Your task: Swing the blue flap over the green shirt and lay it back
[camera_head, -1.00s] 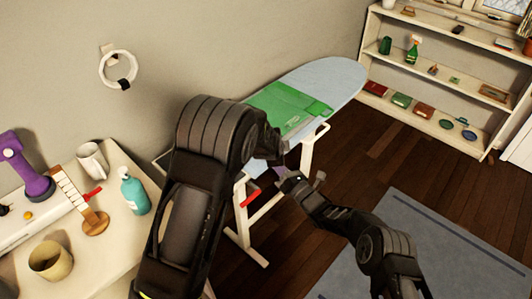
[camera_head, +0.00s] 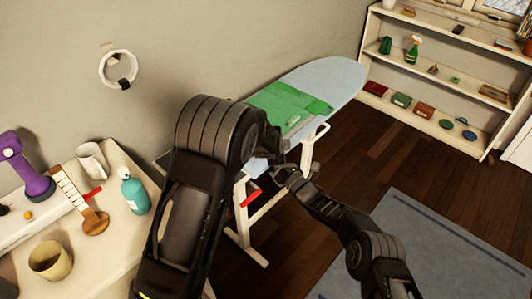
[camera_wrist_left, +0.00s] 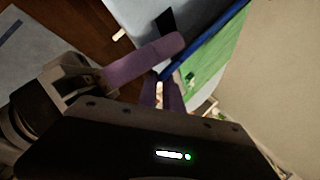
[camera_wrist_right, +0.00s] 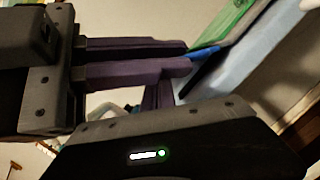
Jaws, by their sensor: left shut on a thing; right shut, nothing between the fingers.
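The green shirt (camera_head: 285,103) lies on the pale blue ironing board (camera_head: 335,75) in the head view. The blue flap (camera_wrist_left: 205,42) shows in the left wrist view as a narrow band beside the green cloth (camera_wrist_left: 213,65); its end also shows in the right wrist view (camera_wrist_right: 204,54). My left gripper (camera_wrist_left: 162,84) is shut on the end of the flap, at the board's near end. My right gripper (camera_wrist_right: 160,90) is shut and empty, close beside the left fingers. My left arm hides the board's near end in the head view.
A side table (camera_head: 105,265) at the left bears a teal bottle (camera_head: 134,192), a mug and a purple object. A shelf (camera_head: 455,55) stands at the back right. A grey rug (camera_head: 425,245) lies on the floor. Both grippers are crowded together.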

